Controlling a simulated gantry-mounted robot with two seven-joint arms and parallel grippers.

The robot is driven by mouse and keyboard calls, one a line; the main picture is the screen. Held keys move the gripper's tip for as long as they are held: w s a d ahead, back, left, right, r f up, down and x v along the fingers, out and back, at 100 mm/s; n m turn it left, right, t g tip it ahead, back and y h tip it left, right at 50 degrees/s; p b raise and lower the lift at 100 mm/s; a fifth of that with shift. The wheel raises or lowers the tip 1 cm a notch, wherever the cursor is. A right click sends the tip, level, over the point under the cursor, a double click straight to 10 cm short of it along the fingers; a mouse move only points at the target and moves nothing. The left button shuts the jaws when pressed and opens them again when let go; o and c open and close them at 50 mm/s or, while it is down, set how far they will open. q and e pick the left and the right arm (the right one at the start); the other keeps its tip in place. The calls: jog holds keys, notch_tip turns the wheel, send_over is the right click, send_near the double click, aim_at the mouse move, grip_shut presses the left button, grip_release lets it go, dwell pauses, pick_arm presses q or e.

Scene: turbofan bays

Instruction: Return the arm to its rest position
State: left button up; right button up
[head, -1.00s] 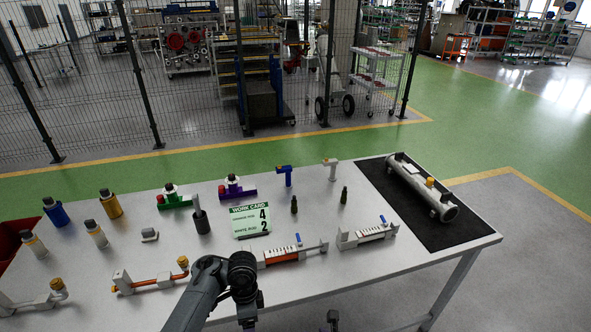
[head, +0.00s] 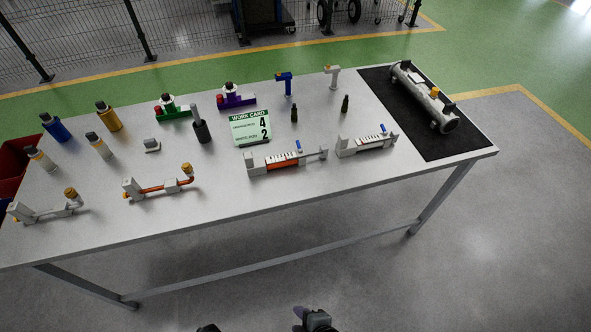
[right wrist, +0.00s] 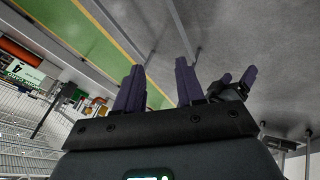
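My right gripper (head: 312,318) shows at the bottom edge of the head view, off the table's front side and over the floor. In the right wrist view its two purple fingers (right wrist: 158,88) stand apart with nothing between them. My left gripper (right wrist: 236,82) shows small beside it in that view, its purple fingertips apart and nothing seen between them. In the head view only a dark bit at the bottom edge may belong to the left arm. No gripper touches the table (head: 330,190).
The table holds a work card (head: 250,128), an orange-rod fixture (head: 285,163), a white-rod fixture (head: 366,145), several bottles and tools, and a metal cylinder (head: 424,97) on a black mat (head: 385,100). A red bin (head: 12,165) stands at left. Floor before the table is clear.

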pick_arm(q)
jog(key=w+d+r+n+t+h, duration=0.1)
jog(key=w+r+n+t, duration=0.25)
jog(key=r, duration=0.75)
jog(key=w+r+n+t+h, duration=0.15)
jog(key=w+r+t, duration=0.25)
jog(key=r, duration=0.8)
pick_arm(e)
jog(key=s+d+r+m+g+h, duration=0.1)
jog(key=s+d+r+m+h, duration=0.1)
jog(key=d+m, duration=0.7)
jog(key=s+d+r+m+g+h, duration=0.1)
jog(key=d+r+m+h, duration=0.15)
jog(key=d+m, duration=0.75)
pick_arm(q)
notch_tip(320, 180, up, 26)
jog(key=p, duration=2.6)
jog(key=shift+y, duration=0.45)
pick_arm(e)
notch_tip(320, 180, up, 26)
jog(key=d+n, duration=0.1)
jog(key=n, duration=0.1)
jog(key=shift+d+n, duration=0.25)
jog(key=shift+n, duration=0.05)
pick_arm(q)
jog(key=shift+w+f+g, duration=0.1)
jog(key=shift+g, duration=0.15)
